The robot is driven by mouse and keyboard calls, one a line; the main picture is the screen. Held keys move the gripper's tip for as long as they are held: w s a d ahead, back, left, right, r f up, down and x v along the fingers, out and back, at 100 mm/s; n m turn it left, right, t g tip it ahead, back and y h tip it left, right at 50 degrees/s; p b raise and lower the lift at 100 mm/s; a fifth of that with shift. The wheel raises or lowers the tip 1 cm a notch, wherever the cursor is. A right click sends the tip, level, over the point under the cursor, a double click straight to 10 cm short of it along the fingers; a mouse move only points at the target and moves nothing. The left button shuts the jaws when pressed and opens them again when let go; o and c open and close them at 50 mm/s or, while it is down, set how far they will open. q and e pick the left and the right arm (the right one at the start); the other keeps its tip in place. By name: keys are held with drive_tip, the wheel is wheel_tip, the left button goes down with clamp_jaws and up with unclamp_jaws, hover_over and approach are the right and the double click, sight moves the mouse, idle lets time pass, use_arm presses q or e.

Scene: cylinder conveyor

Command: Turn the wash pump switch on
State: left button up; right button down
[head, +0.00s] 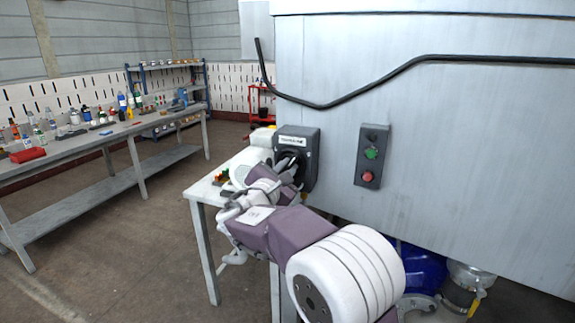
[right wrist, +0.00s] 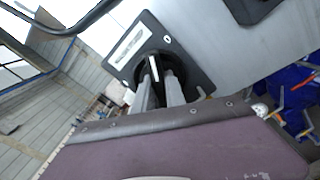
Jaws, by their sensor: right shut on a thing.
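The wash pump switch is a dark grey box (head: 311,148) with a white label strip (head: 292,141), mounted on the side of the large pale metal machine. The label is too small to read. In the right wrist view the box (right wrist: 190,68) shows a black rotary knob (right wrist: 168,76) with a white mark. My right gripper (head: 288,164) is at the front of the box, its two fingers (right wrist: 158,88) on either side of the knob and shut on it. In the head view the gripper hides most of the knob. My left gripper is not in view.
A button panel (head: 360,154) with a green and a red button is right of the switch. A black cable (head: 345,103) runs above both. A small table (head: 197,190) stands below the gripper. A workbench (head: 110,135) with bottles and tools is at left. Blue equipment (head: 415,265) sits under the machine.

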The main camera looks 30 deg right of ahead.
drive_tip(key=n+p, duration=0.1)
drive_tip(key=n, duration=0.2)
drive_tip(key=shift+r+n+p, duration=0.1)
drive_tip(key=shift+n+p, duration=0.2)
drive_tip(key=shift+p, duration=0.1)
drive_tip(key=shift+n+p, duration=0.7)
drive_tip(key=shift+n, duration=0.9)
drive_tip(key=c, duration=1.4)
unclamp_jaws()
drive_tip(key=shift+a, duration=0.1)
drive_tip(key=v, duration=0.9)
